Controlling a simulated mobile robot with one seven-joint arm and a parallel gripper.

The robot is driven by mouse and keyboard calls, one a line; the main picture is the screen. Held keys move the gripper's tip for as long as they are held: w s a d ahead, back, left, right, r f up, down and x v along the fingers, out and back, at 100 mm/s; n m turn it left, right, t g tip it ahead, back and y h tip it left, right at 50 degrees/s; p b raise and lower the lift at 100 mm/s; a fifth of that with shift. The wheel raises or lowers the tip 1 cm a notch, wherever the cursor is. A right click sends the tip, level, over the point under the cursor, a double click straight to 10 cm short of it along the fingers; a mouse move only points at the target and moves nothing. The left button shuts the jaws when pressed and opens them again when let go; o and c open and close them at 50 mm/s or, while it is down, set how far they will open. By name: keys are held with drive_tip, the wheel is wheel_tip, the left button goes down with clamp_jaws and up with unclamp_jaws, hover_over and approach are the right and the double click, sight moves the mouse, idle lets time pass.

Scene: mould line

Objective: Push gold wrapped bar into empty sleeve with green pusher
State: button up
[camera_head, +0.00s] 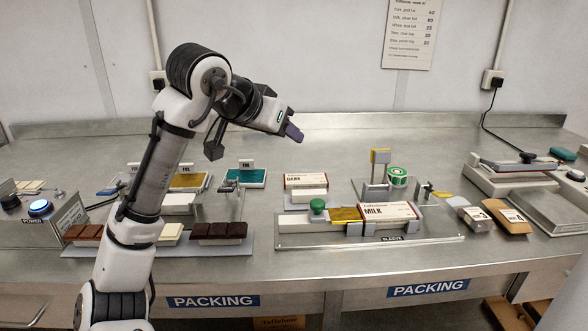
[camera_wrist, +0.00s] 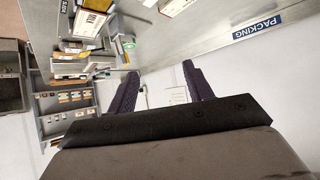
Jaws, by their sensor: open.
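The green-knobbed pusher (camera_head: 317,206) stands at the left end of the metal sleeving jig (camera_head: 300,240) on the bench. The gold wrapped bar (camera_head: 345,214) lies just right of the pusher, in line with the white and red MILK sleeve (camera_head: 388,212). The bar's right end meets the sleeve's left end; I cannot tell whether any of it is inside. My gripper (camera_head: 293,132) is raised in the air above and behind the jig, well apart from the pusher. In the wrist view my gripper (camera_wrist: 160,85) has its two dark fingers spread, with nothing between them.
A DARK sleeve (camera_head: 306,181) lies behind the jig. A stand with a yellow top (camera_head: 380,157) and a green round roll (camera_head: 397,175) are behind the sleeve. Chocolate bars (camera_head: 218,231) sit on a tray to the left. Wrapped packs (camera_head: 513,220) and a sealer (camera_head: 520,165) are at right.

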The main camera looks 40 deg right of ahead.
drive_tip(key=s+d+f+m+g+y+p, duration=0.1)
drive_tip(key=s+d+f+g+y+p, duration=0.1)
drive_tip(key=s+y, duration=0.3)
approach(318, 201)
drive_tip(key=shift+g, duration=0.3)
drive_tip(key=x, duration=0.8)
drive_tip(key=shift+w+f+p, duration=0.2)
drive_tip(key=shift+p, duration=0.15)
clamp_jaws()
